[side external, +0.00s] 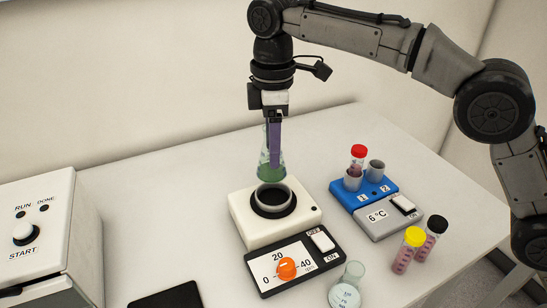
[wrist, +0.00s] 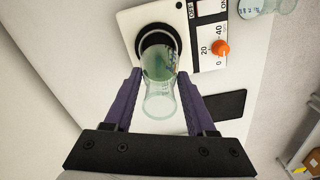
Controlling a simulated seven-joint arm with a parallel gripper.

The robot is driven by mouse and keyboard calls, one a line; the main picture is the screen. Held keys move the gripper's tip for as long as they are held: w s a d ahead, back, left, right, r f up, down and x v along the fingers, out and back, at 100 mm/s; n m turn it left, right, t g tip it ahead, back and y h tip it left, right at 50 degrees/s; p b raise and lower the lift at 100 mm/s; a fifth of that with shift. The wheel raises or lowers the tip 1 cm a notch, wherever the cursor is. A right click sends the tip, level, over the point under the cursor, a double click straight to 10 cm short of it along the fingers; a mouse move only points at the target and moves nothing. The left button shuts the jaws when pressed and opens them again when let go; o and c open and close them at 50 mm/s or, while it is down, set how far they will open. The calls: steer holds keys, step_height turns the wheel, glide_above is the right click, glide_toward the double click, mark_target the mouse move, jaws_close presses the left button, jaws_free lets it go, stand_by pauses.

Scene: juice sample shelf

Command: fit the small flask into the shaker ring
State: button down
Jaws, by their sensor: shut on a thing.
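My gripper (side external: 273,158) is shut on a clear flask (side external: 270,172) with green liquid inside, its purple fingers along the flask's neck. The flask hangs about upright. In the wrist view, the flask (wrist: 160,95) sits between both fingers (wrist: 159,80), its base overlapping the dark ring opening. The ring also shows in the wrist view (wrist: 146,38).
The shaker's panel has an orange dial (side external: 286,268) and a white switch (side external: 323,241). Another clear flask (side external: 346,292) stands by its front. A blue tube block (side external: 350,197) and loose capped tubes (side external: 404,256) are at right. A white START box (side external: 40,240) is at left.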

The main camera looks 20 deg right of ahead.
mark_target(274, 173)
steer(key=shift+w+d+f, duration=0.15)
steer(key=shift+d+f, duration=0.1)
steer(key=shift+f, duration=2.1)
steer(key=shift+f, duration=1.4)
steer(key=shift+c, duration=0.7)
jaws_free()
step_height(274, 173, up, 12)
steer(key=shift+w+r, duration=0.1)
steer(key=shift+r, duration=0.75)
